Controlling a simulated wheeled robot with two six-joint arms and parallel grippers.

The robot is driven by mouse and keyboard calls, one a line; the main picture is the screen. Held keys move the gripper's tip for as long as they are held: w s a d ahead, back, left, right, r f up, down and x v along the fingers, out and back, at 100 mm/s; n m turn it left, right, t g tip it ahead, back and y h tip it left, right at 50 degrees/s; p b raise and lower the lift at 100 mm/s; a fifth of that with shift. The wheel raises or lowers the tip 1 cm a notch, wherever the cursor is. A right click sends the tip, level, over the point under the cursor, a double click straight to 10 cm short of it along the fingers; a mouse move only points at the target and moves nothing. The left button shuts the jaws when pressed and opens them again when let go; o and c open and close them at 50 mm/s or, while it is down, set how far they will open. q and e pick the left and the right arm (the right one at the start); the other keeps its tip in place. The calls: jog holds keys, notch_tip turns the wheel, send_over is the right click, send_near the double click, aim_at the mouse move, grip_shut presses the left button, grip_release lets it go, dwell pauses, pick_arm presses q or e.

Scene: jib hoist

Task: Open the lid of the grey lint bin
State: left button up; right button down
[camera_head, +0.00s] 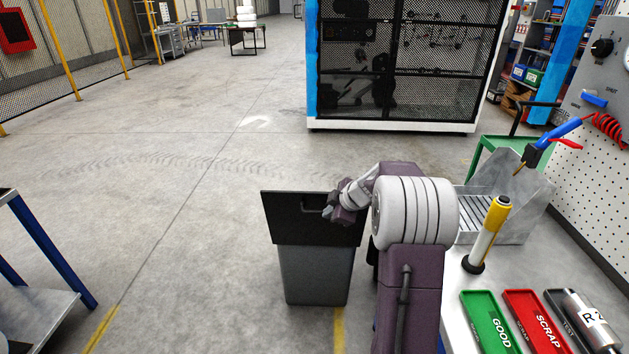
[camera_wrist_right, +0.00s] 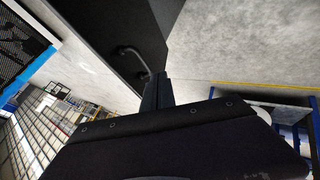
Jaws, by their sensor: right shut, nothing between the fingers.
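The grey lint bin (camera_head: 316,278) stands on the floor left of the bench. Its black lid (camera_head: 285,225) appears raised, its far edge higher than its near edge; I cannot tell the exact angle. The dark bar handle (camera_head: 313,209) is near the lid's far edge. My right gripper (camera_head: 330,212) is at the lid's right side, close to the handle. In the right wrist view the fingers (camera_wrist_right: 160,88) are shut and empty, beside the handle (camera_wrist_right: 133,58), with the dark lid (camera_wrist_right: 105,28) filling the upper middle. I cannot tell whether they touch. My left gripper is out of view.
The bench at right carries a yellow-topped cylinder (camera_head: 490,234), a green tray (camera_head: 486,318) and a red tray (camera_head: 532,318). A mesh-fronted cabinet (camera_head: 395,65) stands behind. A blue-legged table (camera_head: 50,255) is at left. The floor between is clear.

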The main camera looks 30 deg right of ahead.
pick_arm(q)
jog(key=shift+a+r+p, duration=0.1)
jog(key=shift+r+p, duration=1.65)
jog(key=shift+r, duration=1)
pick_arm(e)
jog(key=w+r+x, duration=0.1)
jog(key=x, duration=1)
jog(key=shift+w+d, duration=0.15)
jog(key=shift+d, duration=0.5)
